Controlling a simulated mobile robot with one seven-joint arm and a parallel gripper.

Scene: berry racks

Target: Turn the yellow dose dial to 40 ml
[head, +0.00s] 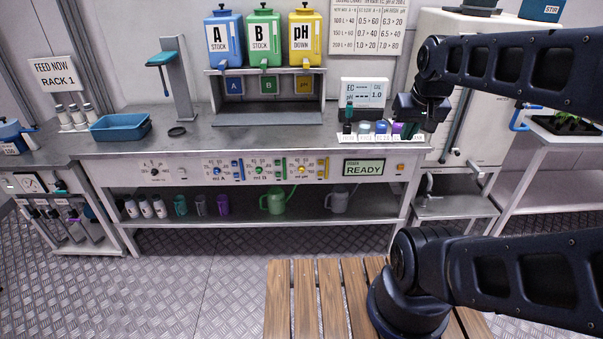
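The yellow dose dial (301,170) is on the front panel of the bench, the rightmost of three coloured dials. Small numbers are printed around it, too small to read, so its setting cannot be told. A yellow-edged gauge strip (322,168) is just right of it. My gripper (412,127) points down above the right end of the bench top, near a white holder with small coloured items. It is well above and to the right of the yellow dial. Whether its fingers are open or shut cannot be made out.
The blue dial (217,171) and green dial (259,170) sit left of the yellow one. A display (364,167) reading READY is to its right. The white holder (384,138) and a meter (364,92) stand near my gripper.

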